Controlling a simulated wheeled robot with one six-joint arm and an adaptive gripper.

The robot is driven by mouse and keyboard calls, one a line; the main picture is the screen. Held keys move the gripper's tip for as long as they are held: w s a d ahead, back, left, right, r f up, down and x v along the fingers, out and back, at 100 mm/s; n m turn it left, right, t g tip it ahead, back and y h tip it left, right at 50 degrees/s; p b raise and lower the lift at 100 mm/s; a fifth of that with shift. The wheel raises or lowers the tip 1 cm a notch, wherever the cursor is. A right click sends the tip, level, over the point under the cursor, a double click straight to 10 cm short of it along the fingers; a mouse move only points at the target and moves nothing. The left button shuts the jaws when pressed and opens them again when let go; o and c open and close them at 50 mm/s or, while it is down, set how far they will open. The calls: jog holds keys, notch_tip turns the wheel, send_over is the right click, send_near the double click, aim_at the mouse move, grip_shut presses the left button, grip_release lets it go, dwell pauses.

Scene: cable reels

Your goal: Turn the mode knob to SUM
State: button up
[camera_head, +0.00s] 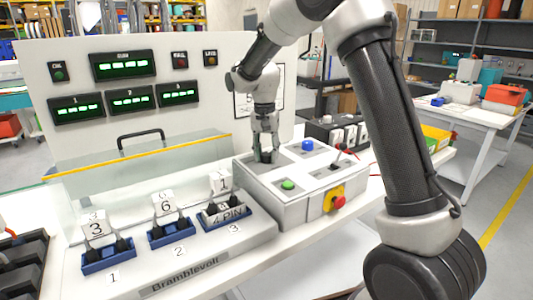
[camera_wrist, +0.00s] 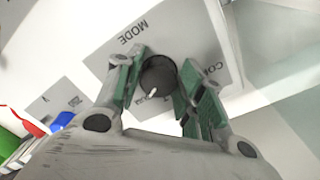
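The mode knob (camera_wrist: 158,75) is a dark round knob with a white pointer mark, on a grey plate labelled MODE (camera_wrist: 133,33). In the wrist view the pointer faces the lower left of the picture. My gripper (camera_wrist: 163,62) has a green-padded finger on each side of the knob, both appearing to touch it. No SUM marking is readable.
The box also carries a green button (camera_head: 288,185), a blue button (camera_head: 307,145), a small red-tipped lever (camera_head: 338,147) and a red stop knob (camera_head: 339,202). Blue numbered sockets (camera_head: 170,236) stand in front at left. A panel with green displays (camera_head: 122,64) stands behind.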

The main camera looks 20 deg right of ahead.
aim_at(265, 154)
jog(key=shift+o, duration=1.1)
jog(key=shift+r, duration=0.1)
notch_tip(265, 154, up, 12)
jog(key=shift+a, duration=0.2)
jog(key=shift+w, duration=0.1)
